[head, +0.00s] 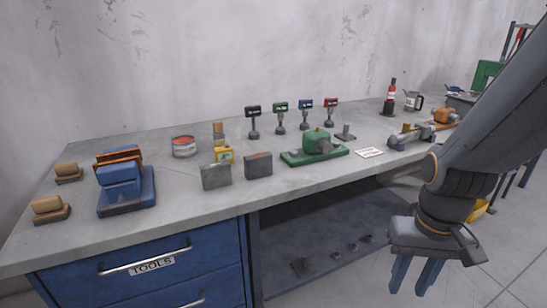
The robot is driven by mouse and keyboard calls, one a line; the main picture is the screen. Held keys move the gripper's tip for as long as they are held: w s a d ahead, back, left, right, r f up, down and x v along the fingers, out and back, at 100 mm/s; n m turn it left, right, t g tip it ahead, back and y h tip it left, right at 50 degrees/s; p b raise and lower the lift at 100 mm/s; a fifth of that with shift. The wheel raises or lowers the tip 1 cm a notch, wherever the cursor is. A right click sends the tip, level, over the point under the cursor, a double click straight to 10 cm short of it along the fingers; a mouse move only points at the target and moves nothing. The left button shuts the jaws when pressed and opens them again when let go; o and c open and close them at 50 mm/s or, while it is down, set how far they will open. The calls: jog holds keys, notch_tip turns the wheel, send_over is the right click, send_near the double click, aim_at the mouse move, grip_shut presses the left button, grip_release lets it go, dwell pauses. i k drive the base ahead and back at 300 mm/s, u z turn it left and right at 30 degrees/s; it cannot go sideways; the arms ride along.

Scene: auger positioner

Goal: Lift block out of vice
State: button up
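My gripper (415,275) hangs at the lower right, in front of the bench. Its blue fingers point down and stand apart, with nothing seen between them. I cannot tell for sure which thing is the vice. A green machine (300,157) with a flat base and rounded grey-green body stands mid-bench. A blue device (122,190) with orange-brown pieces at its top stands at the left. A grey, orange-marked device (408,138) lies at the right, partly behind my arm. I cannot clearly make out a block held in any of these. My gripper is apart from all of them.
The grey workbench (180,200) stands against the wall. Small brown-topped pieces (50,207), two grey blocks (216,177), a round tin (184,146) and several coloured upright tools (280,117) stand on it. Blue drawers (140,270) and an open shelf are below.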

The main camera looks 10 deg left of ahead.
aim_at(256, 165)
jog(key=u, duration=0.25)
jog(key=i, duration=0.7)
jog(key=u, duration=0.45)
